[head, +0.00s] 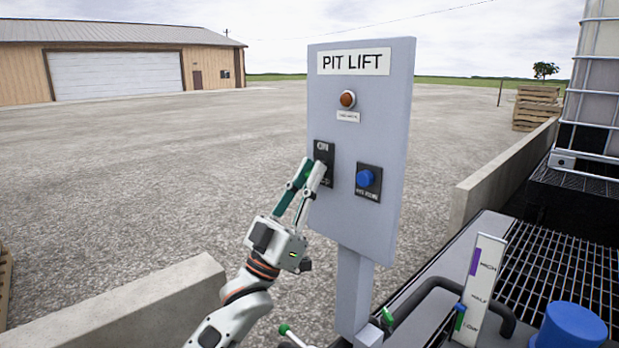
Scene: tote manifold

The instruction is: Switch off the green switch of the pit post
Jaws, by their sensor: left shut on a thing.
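The grey pit post panel (362,130), lettered PIT LIFT, stands upright in the middle of the head view. A black switch plate (324,152) with pale lettering at its top is on the panel's left side. My left gripper (313,168) reaches up to this plate from below left, its fingertips at the plate. It is shut on the green switch, which its fingers mostly hide, so I cannot tell the switch's position. My right gripper is not in view.
A blue button (365,179) sits right of the switch plate, and an amber lamp (347,99) is above. A low concrete wall (150,310) is at lower left. A metal grating (560,270), a marked gauge (480,288) and a blue cylinder (570,327) are at right.

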